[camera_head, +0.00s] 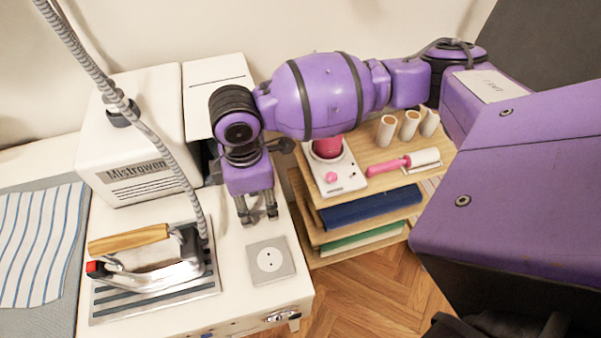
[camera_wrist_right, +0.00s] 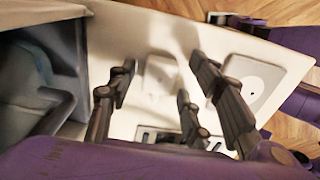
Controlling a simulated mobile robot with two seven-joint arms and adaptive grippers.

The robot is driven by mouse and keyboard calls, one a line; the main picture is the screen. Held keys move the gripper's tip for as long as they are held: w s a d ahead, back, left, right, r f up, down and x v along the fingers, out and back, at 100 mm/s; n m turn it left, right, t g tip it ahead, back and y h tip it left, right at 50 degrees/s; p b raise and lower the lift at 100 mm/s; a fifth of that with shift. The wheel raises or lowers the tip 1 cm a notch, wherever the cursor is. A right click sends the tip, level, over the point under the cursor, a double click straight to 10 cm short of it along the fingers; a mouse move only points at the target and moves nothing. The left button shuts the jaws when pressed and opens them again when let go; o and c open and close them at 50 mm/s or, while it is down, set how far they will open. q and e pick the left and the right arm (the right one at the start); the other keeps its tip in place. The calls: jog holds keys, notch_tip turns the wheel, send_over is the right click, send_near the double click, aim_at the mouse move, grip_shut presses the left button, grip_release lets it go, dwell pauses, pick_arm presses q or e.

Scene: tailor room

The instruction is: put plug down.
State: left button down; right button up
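A white plug (camera_wrist_right: 160,75) shows in the right wrist view against the white table top (camera_head: 236,290). My right gripper (camera_head: 259,218) points down over the table. In the wrist view its dark fingers stand apart on either side of the plug, with gaps visible, so it looks open. In the head view the plug cannot be made out at the fingers. A square grey-white socket (camera_head: 270,260) with two holes lies on the table just in front of the gripper. It also shows in the wrist view (camera_wrist_right: 256,78), beside the right fingers. My left gripper is not in view.
A steam iron (camera_head: 150,270) rests on a striped metal plate at the front left. A white Mistrowen box (camera_head: 133,130) stands behind it. A wooden shelf (camera_head: 375,158) to the right holds a lint roller (camera_head: 404,163) and several spools. Bare table lies around the socket.

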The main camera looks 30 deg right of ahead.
aim_at(256, 204)
jog(key=shift+w+r, duration=0.1)
jog(key=shift+r, duration=0.25)
notch_tip(256, 204, up, 13)
jog(key=p, duration=0.1)
jog(key=shift+f, duration=0.2)
jog(key=shift+f, duration=0.1)
dwell(0.3)
